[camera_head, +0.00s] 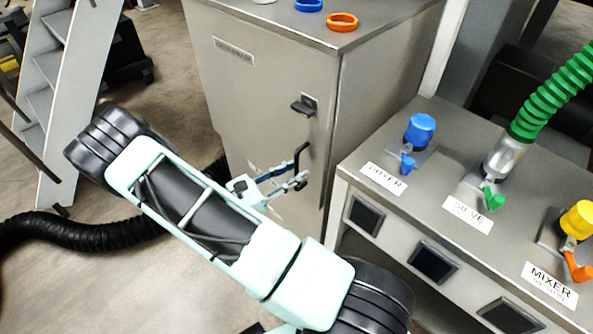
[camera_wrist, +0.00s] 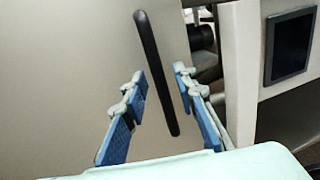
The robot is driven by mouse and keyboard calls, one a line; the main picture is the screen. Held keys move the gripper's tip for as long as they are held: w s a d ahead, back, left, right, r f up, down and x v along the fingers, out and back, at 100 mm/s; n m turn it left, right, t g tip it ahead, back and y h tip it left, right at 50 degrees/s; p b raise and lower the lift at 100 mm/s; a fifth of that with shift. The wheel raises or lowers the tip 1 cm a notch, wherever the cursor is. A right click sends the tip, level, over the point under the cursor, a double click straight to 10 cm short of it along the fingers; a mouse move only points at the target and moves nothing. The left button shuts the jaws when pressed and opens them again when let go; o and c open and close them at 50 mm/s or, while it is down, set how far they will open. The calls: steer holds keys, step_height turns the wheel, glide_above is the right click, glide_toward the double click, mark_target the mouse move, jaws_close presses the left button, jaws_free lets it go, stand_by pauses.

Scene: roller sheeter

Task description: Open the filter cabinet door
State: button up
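The filter cabinet (camera_head: 270,85) is a grey metal box, and its door (camera_head: 285,135) looks shut. A black latch (camera_head: 304,106) sits on the upper right of the door. Below it is a dark bar handle (camera_head: 301,152); in the wrist view the handle (camera_wrist: 155,65) runs slanted from upper left to lower right. My gripper (camera_head: 292,178) is at the lower part of the handle. In the wrist view my gripper (camera_wrist: 159,80) is open, with one blue-padded finger on each side of the bar. Gaps show between bar and both fingers.
A control bench (camera_head: 410,215) with green hose (camera_head: 550,90) and coloured valves stands close on the right. Blue and orange rings (camera_head: 342,21) lie on the cabinet top. Grey stairs (camera_head: 75,80) and a black floor hose (camera_head: 90,235) are on the left.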

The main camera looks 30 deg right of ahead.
steer(key=shift+d, duration=0.45)
steer(key=shift+c, duration=0.2)
jaws_close()
